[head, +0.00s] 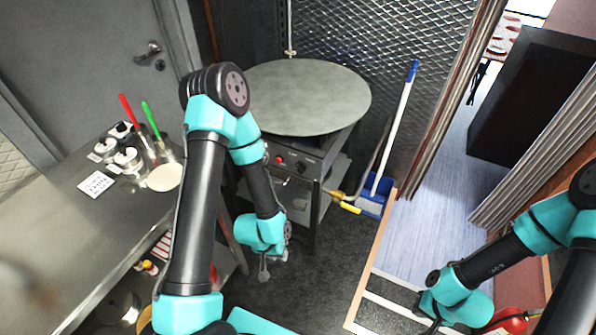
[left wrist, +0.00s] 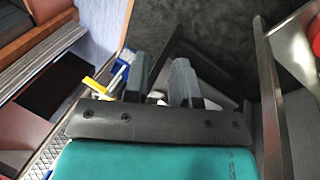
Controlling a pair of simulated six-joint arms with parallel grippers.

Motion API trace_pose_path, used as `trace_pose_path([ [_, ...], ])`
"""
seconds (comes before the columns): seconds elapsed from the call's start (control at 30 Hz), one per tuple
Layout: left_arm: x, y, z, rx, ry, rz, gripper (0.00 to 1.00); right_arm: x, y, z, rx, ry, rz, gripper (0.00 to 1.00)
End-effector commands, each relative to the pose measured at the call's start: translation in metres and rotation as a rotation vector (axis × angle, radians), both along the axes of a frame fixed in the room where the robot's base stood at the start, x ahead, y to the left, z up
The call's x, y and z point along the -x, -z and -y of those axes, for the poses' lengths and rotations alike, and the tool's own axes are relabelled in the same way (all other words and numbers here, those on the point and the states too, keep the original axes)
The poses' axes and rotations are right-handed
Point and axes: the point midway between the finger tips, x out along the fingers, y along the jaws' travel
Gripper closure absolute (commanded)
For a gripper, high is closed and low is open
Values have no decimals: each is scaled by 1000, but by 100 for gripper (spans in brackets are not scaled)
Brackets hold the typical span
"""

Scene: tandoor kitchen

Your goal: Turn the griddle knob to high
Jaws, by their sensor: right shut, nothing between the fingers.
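The griddle (head: 315,97) is a large round grey plate on a metal stand at the back middle of the head view. Its front panel carries a small red round piece (head: 279,159) and a dark knob (head: 300,166) to its right; the knob's setting is too small to read. My left gripper (head: 266,272) hangs below and in front of the panel, apart from the knob. Its two fingers stand apart with nothing between them in the left wrist view (left wrist: 160,82). My right gripper (head: 437,322) is shut and empty at the bottom right, far from the griddle.
A steel counter (head: 110,240) on the left holds several jars, a white card (head: 97,184) and red- and green-handled utensils. A blue dustpan (head: 373,205) and a broom leaning on the mesh wall stand right of the griddle. Dark floor in front of the stand is open.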

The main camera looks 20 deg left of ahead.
Motion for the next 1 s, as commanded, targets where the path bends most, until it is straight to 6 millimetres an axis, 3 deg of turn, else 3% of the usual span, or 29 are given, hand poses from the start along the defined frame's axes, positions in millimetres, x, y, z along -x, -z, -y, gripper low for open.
trace_pose_path([
  [0.17, -31, 8, -8, 0, -46, 180, 60, 0, 0, 0, 0, 0, 0, 100],
  [0.37, -71, 6, -19, 15, -119, 443, 60, 0, 0, 0, 0, 0, 0, 100],
  [0.6, -108, -10, -33, 56, -226, 751, 60, 0, 0, 0, 0, 0, 0, 100],
  [0.8, -126, -31, -49, 104, -334, 1004, 60, 0, 0, 0, 0, 0, 0, 100],
  [1.0, -131, -54, -66, 153, -439, 1218, 60, 0, 0, 0, 0, 0, 0, 100],
])
